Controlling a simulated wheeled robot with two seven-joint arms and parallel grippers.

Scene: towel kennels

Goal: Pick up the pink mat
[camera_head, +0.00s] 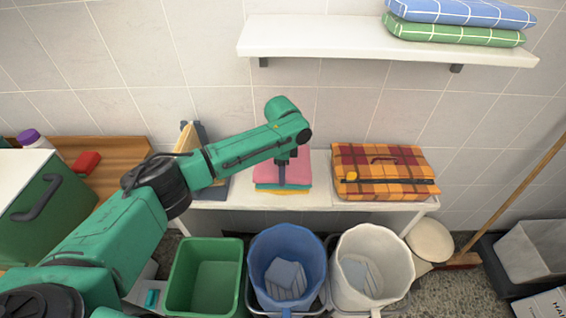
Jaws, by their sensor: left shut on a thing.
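A pink mat (299,171) lies at the top of a small stack on the white bench. Below it show a yellow layer (285,187) and a thin teal edge. My left arm reaches in from the left, and my left gripper (282,178) points down at the front middle of the stack. It is shut on the pink mat, though the arm and wrist hide part of the mat and the fingertips are small and dark. The mat still rests on or very close to the layers below. My right gripper is out of view.
A plaid orange case (383,172) stands on the bench (321,192) to the right. Green (206,275), blue (287,268) and white (369,266) buckets stand in front below. A wall shelf (330,38) with folded checked cushions (455,35) hangs above.

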